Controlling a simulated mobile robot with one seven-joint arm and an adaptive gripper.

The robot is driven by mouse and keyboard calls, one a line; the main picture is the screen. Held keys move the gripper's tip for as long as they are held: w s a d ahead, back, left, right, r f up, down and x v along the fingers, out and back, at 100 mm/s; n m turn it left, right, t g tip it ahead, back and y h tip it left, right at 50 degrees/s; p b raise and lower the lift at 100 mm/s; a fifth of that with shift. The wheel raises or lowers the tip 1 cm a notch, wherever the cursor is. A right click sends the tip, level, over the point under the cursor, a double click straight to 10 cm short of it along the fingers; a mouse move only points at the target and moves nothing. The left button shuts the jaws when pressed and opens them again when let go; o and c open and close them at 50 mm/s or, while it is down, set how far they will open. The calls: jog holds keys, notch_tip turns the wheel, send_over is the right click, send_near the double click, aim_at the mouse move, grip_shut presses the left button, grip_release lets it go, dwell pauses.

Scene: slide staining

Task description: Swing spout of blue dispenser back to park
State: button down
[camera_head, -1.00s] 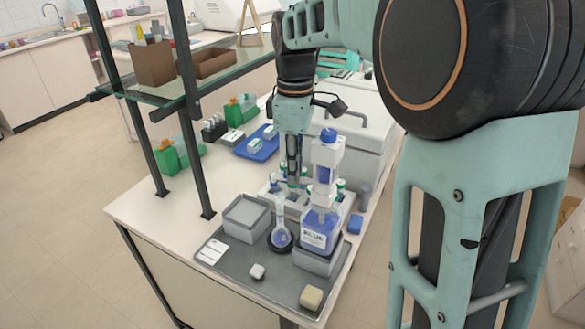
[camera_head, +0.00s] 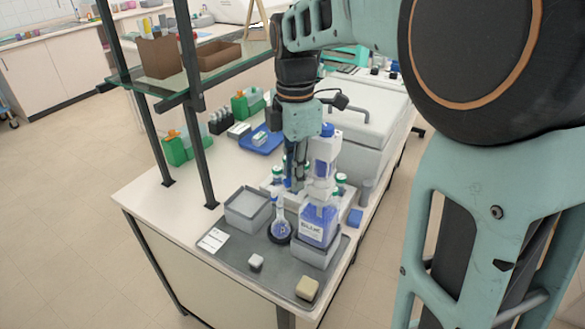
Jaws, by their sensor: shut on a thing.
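The blue dispenser (camera_head: 318,226) is a bottle of blue liquid with a white pump column and a blue cap. It stands upright on a grey block on the tray. My gripper (camera_head: 297,183) points down close to the left side of the pump column. It is shut on the dispenser's spout, but the fingertips and spout are too small and partly hidden to see the contact clearly. A round flask (camera_head: 281,229) with blue liquid stands in a dark ring just left of the dispenser, below and in front of my gripper.
The grey tray (camera_head: 262,278) also holds an open grey box (camera_head: 246,210), a white label and two small blocks. A rack of green-capped bottles stands behind the dispenser. Shelf posts (camera_head: 197,150) rise at left; a white lidded machine (camera_head: 365,125) stands behind.

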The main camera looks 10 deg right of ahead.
jog(key=shift+s+d+r+n+p, duration=0.15)
jog(key=shift+s+d+n, duration=0.3)
jog(key=shift+n, duration=0.75)
jog(key=shift+s+d+f+n+p, duration=0.1)
jog(key=shift+s+d+n, duration=0.2)
jog(key=shift+s+n, duration=0.65)
jog(key=shift+s+d+r+n+p, duration=0.15)
jog(key=shift+s+d+n, duration=0.15)
jog(key=shift+n, duration=1.15)
jog(key=shift+d+f, duration=0.1)
jog(key=shift+f, duration=0.05)
jog(key=c, duration=1.9)
grip_release()
jog(key=shift+c, duration=0.2)
notch_tip(320, 180, up, 12)
